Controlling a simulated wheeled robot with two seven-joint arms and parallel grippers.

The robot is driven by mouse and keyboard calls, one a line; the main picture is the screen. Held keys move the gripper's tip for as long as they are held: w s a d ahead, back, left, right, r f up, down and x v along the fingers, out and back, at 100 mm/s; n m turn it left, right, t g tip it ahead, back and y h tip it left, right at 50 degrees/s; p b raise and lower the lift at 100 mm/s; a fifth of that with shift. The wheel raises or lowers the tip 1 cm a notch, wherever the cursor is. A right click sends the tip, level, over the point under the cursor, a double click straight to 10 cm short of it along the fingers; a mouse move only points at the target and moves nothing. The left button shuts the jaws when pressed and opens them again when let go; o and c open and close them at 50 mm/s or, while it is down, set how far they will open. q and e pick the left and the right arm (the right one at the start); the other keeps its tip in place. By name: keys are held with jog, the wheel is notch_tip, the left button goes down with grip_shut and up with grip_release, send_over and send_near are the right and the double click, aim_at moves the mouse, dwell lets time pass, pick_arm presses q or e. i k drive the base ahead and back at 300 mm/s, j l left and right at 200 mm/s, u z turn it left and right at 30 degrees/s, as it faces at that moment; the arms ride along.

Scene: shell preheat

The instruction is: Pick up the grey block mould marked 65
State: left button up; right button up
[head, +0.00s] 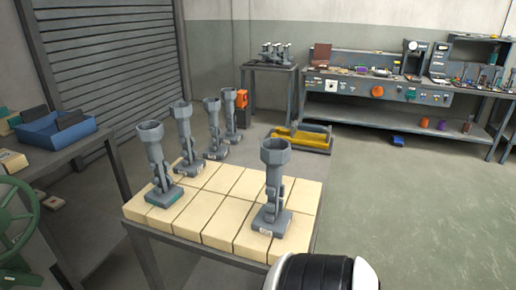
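Several grey moulds, each a flared cup on a stem with a square base, stand upright on a table topped with cream blocks (205,207). One mould (273,190) stands alone at the front right, with a small pale label on its base. Another mould (158,170) stands at the left, with a green patch at its base. Behind it stand more moulds, one (184,135) close by, one (213,130) further back and one (230,115) at the far corner. The labels are too small to read, so I cannot tell which is marked 65. Neither gripper is in view.
A black and white part of my own arm shows at the bottom edge. A bench with a blue tray (55,130) and a green handwheel (18,225) stand at the left. A yellow-topped object (300,137) lies on the floor behind the table. Open floor lies to the right.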

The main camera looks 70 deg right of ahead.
aim_at(272, 220)
jog(key=k+l+z, duration=0.1)
jog(key=k+l, duration=0.25)
jog(key=k, duration=0.15)
jog(key=k+l+z, duration=0.1)
jog(key=k+l, duration=0.3)
jog(key=l+z, duration=0.1)
jog(key=l, duration=0.85)
jog(key=l+z, duration=0.15)
jog(key=l, duration=0.85)
jog(key=i+l, duration=0.25)
jog(key=l, duration=0.1)
